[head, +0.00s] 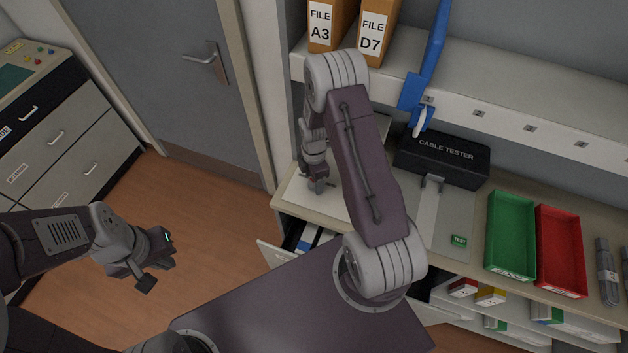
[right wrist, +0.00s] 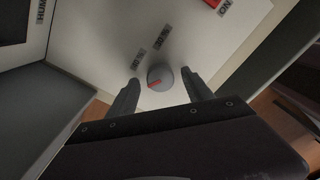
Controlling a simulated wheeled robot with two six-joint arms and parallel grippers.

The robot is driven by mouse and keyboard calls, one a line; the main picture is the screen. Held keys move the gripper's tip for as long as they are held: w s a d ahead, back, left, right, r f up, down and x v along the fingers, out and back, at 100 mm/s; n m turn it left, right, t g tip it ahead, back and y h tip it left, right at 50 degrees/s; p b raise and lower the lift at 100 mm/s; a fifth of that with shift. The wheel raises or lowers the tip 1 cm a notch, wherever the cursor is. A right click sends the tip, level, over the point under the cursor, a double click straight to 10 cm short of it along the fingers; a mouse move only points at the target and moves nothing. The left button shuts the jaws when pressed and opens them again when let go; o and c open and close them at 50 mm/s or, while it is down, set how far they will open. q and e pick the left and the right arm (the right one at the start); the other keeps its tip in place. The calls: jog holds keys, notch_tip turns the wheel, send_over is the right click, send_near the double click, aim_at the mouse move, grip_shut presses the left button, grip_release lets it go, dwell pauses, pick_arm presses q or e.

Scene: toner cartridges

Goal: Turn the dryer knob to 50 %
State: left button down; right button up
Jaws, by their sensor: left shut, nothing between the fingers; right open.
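The round grey dryer knob (right wrist: 160,77) shows in the right wrist view on a pale panel (right wrist: 95,60). A red mark on it points to the lower left of the picture. Two small percent labels, one of them (right wrist: 161,38) above the knob, are too blurred to read surely. My right gripper (right wrist: 162,84) is open, with one finger on each side of the knob; I cannot tell if they touch it. In the head view my right gripper (head: 318,184) is over the left end of the counter, and the knob is hidden. My left gripper (head: 158,264) is shut and empty over the floor.
A red switch (right wrist: 213,3) with an ON label is at the panel's top. A black cable tester box (head: 445,158), a green tray (head: 511,235) and a red tray (head: 560,250) stand on the counter (head: 455,215). An open drawer (head: 282,262) is below the right gripper.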

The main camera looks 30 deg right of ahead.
notch_tip(320, 180, up, 8)
jog(key=b, duration=0.1)
jog(key=shift+r+b, duration=0.15)
jog(key=shift+b, duration=0.15)
jog(key=shift+a, duration=0.1)
jog(key=s+a+r+m+t+b, duration=0.2)
jog(key=s+a+r+b, duration=0.15)
jog(key=a+b, duration=0.25)
jog(key=s+a+f+m, duration=0.1)
jog(key=s+f+m, duration=0.1)
jog(key=s+m, duration=0.7)
jog(key=m, duration=0.6)
jog(key=shift+s+a+m+g, duration=0.2)
jog(key=shift+a+m+g, duration=0.1)
jog(key=shift+g, duration=0.1)
